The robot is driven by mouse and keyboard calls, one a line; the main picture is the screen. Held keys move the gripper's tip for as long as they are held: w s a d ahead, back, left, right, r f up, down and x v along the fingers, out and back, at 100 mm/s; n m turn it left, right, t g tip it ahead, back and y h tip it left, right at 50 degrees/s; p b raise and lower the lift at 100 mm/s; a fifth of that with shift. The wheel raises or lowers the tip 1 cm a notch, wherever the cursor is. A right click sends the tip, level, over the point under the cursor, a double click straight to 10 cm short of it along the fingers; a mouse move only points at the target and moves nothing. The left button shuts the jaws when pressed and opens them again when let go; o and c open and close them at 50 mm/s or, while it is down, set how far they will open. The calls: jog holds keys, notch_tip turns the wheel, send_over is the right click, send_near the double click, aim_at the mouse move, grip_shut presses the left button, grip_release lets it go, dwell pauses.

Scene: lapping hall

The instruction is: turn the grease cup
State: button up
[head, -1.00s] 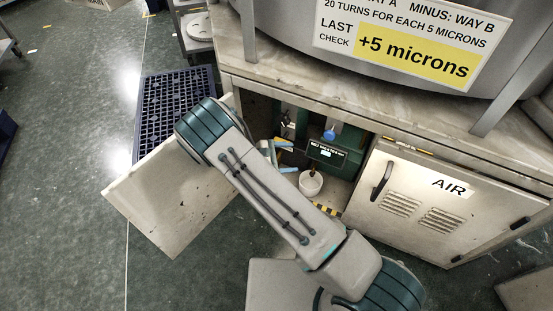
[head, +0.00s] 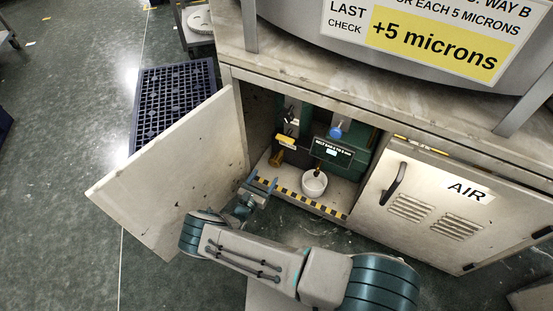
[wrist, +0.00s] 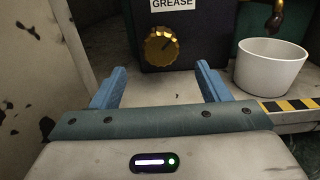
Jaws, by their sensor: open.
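The grease cup is a round brass knob (wrist: 161,47) on the front of a dark box marked GREASE (wrist: 172,4) in the wrist view. In the head view a brass piece (head: 277,158) shows inside the open cabinet, below a small yellow label. My gripper (wrist: 160,74) is open and empty. Its two blue fingers point at the knob, one to each side of it in the picture, with a gap of bare shelf before it. In the head view my gripper (head: 264,183) is at the cabinet's front edge, short of the brass piece.
A white pot (head: 314,184) stands on the cabinet floor to the right, also in the wrist view (wrist: 270,68). The open door (head: 175,170) stands at the left. The AIR door (head: 450,205) is at the right. A yellow-black strip (head: 322,207) marks the front edge.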

aim_at(274, 165)
jog(key=b+x, duration=0.2)
jog(key=x, duration=0.8)
jog(key=shift+d+f+b, duration=0.1)
jog(key=shift+f+b, duration=0.05)
jog(key=shift+b, duration=0.25)
jog(key=shift+x, duration=0.75)
jog(key=shift+c, duration=0.3)
jog(key=c, duration=0.9)
